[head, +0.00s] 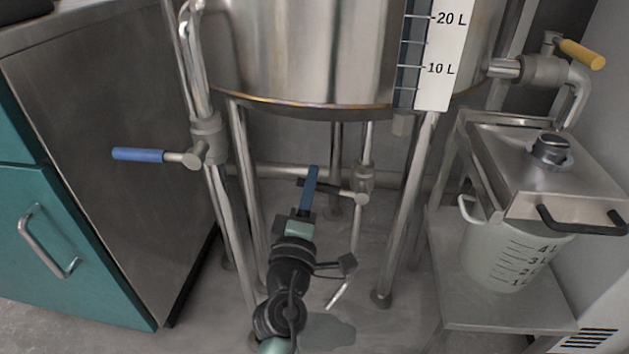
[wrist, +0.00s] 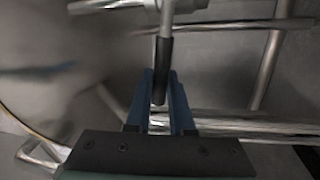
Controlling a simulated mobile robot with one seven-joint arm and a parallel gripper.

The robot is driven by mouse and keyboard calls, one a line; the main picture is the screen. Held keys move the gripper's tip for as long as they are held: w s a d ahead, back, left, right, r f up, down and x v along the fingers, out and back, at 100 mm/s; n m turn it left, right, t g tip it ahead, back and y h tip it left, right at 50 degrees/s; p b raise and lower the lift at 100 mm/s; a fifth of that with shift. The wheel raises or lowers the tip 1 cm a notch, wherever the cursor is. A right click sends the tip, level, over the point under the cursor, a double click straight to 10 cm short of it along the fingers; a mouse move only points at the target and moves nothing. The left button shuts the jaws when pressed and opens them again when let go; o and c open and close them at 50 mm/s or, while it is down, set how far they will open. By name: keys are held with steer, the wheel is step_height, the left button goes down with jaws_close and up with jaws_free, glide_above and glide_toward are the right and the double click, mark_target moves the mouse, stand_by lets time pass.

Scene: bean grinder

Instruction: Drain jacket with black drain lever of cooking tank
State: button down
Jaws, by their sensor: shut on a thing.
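The cooking tank (head: 300,55) is a large steel vessel on steel legs at the top of the head view. Under it is a steel drain valve (head: 364,178) with a short stem pointing left towards my gripper (head: 311,172). The black drain lever (wrist: 164,55) shows in the wrist view, running from the metal stem down between the blue fingers of my gripper (wrist: 161,80). The fingers are shut on it near its free end.
A blue-handled valve (head: 140,155) sits left of the tank legs and a yellow-handled valve (head: 580,53) at upper right. A lidded container (head: 510,255) stands on a low steel stand (head: 500,312) at right. A teal cabinet (head: 75,235) is at left.

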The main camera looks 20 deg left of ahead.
steer(key=shift+f+n+y+b, duration=0.4)
steer(key=shift+f+n, duration=0.5)
steer(key=shift+n, duration=0.4)
steer(key=c, duration=0.8)
jaws_free()
steer(key=b+v, duration=0.1)
steer(key=v, duration=1.2)
